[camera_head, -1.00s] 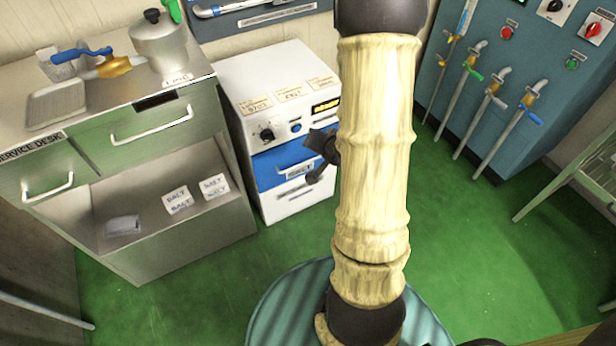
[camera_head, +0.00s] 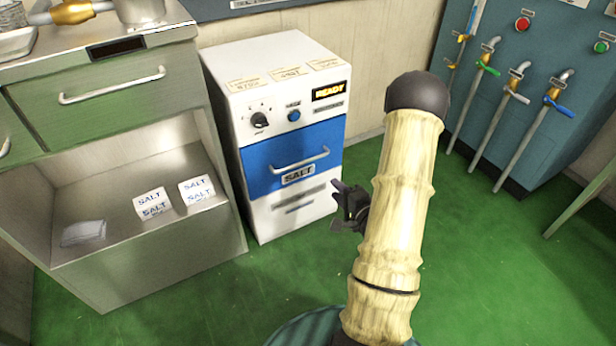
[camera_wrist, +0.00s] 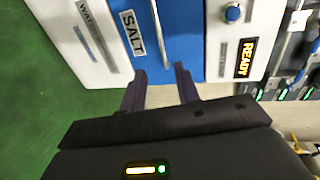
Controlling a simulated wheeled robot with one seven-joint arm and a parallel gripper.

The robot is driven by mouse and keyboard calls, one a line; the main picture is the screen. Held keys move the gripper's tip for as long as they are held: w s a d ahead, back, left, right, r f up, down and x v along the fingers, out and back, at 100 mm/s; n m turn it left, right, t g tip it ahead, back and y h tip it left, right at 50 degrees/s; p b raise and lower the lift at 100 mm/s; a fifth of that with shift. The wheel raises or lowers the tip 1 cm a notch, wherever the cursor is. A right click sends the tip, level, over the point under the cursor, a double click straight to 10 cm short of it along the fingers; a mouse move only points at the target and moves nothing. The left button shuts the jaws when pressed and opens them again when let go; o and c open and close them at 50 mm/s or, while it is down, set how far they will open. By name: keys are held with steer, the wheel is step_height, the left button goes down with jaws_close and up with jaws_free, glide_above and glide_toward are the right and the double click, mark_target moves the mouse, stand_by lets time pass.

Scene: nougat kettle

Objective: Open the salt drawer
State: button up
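The salt drawer (camera_head: 262,171) is the blue front of a white cabinet, with a silver bar handle (camera_head: 301,160) and a SALT label (camera_head: 298,175). It looks shut, level with the rest of the front. My gripper (camera_head: 342,205) is low and to the right of the drawer in the head view, apart from the handle. In the wrist view my gripper (camera_wrist: 161,74) has its two fingers spread with nothing between them. The blue drawer (camera_wrist: 188,35) and its handle (camera_wrist: 159,30) show beyond the fingertips there.
The white cabinet (camera_head: 222,76) has a knob, a blue button and a lit READY sign (camera_head: 329,91). A steel desk (camera_head: 150,250) with salt boxes (camera_head: 152,203) on its shelf stands to the left. A blue panel with taps (camera_head: 548,90) is at the right. Green floor is clear in front.

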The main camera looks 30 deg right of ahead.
steer(key=shift+f, duration=0.1)
stand_by(0.3)
steer(key=b+x, duration=0.7)
steer(key=x, duration=1)
steer(key=shift+w+b, duration=0.2)
steer(key=shift+b, duration=0.1)
steer(key=shift+c, duration=0.2)
jaws_close()
